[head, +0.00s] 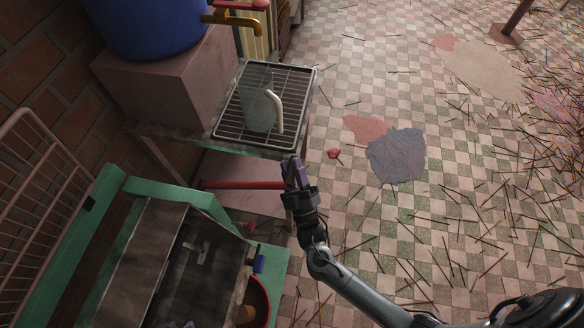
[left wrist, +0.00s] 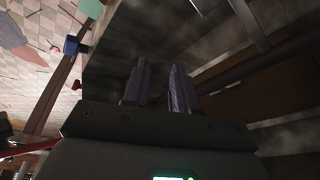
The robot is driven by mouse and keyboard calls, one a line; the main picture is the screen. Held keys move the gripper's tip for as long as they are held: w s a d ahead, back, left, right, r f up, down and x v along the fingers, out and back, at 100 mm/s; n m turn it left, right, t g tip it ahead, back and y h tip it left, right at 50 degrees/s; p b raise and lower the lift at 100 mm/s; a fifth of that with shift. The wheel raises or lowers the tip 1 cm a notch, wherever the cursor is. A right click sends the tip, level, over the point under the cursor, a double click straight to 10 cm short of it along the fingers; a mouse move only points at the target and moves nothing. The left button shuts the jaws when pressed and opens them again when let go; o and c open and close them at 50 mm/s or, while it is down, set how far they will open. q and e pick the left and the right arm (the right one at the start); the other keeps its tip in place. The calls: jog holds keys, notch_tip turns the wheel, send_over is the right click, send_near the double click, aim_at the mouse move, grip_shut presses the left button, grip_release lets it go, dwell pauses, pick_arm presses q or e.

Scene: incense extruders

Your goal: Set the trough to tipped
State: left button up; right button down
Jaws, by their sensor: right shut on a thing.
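A grey metal trough-like box (head: 128,252) sits in a green frame (head: 178,193) at the lower left of the head view. It looks like the trough, but its tilt is hard to judge. A red bar (head: 243,185) runs level beyond the frame. My right gripper (head: 293,168) is at the bar's right end, its purple fingers closed on what looks like that end; the fingers hide the contact. My left gripper (left wrist: 157,88) shows in the left wrist view, its two fingers apart with nothing seen between them, close to dark metal surfaces.
A rack tray (head: 308,98) with a clear jug (head: 258,108) stands on a bench beyond my right gripper. A blue barrel (head: 150,25) with a brass tap (head: 232,20) is behind it. A blue knob (head: 259,264) is on the machine. Tiled floor on the right has scattered sticks.

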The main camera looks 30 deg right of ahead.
jog(key=c, duration=1.1)
grip_release()
jog(key=shift+f, duration=0.2)
jog(key=shift+o, duration=0.9)
jog(key=shift+r, duration=0.1)
jog(key=v, duration=1)
jog(key=shift+s+f, duration=0.3)
